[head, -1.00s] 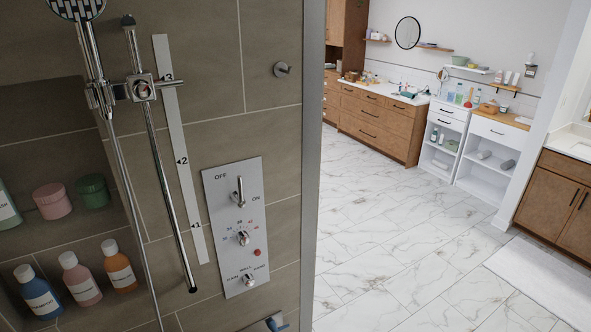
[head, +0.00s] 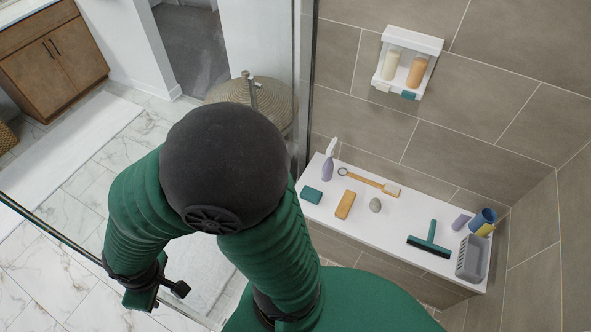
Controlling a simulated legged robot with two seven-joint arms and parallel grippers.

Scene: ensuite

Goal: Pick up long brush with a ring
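The long brush with a ring (head: 366,180) lies on the white shelf ledge (head: 405,236) along the tiled shower wall. It has a tan handle, a ring at its left end and a pale brush head at its right end.
Near the brush are a lilac spray bottle (head: 329,161), teal sponge (head: 312,195), tan block (head: 345,205) and grey stone (head: 375,205). A small wall shelf (head: 425,45) holds two bottles.

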